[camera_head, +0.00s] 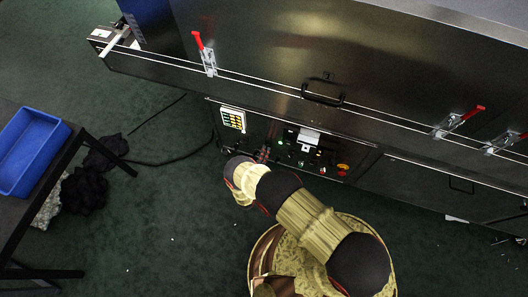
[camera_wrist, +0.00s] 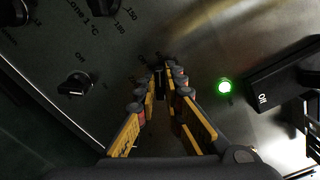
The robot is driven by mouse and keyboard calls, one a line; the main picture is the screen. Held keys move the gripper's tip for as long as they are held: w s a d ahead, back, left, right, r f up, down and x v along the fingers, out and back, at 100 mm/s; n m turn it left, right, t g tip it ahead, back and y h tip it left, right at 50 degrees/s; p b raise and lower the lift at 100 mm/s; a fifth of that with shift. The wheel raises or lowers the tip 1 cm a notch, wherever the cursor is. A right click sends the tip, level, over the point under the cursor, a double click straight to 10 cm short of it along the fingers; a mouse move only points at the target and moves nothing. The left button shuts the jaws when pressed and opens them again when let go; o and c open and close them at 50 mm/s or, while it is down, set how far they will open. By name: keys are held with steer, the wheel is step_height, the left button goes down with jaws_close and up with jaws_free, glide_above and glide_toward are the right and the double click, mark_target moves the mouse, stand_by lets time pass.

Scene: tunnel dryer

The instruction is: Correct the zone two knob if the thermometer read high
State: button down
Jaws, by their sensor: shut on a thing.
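My gripper (camera_wrist: 162,78) reaches down to the control panel (camera_wrist: 195,40) in the wrist view. Its fingers are closed on a small dark knob (camera_wrist: 160,84), mostly hidden between the fingertips. No label for this knob is readable, so I cannot tell its zone or setting. Up and left, a black dial (camera_wrist: 104,5) is cut off by the frame edge, beside print that seems to read "one 1 °C" and "150". In the head view my gripper (camera_head: 268,150) is at the panel's left part. I cannot make out a thermometer reading.
A black rotary switch (camera_wrist: 76,86) is left of my fingers. In the head view, a chart (camera_head: 233,118) is on the machine front, and a blue bin (camera_head: 30,150) sits far left.

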steer(key=c, duration=2)
jaws_free()
steer(key=shift+o, duration=0.5)
steer(key=v, duration=1.2)
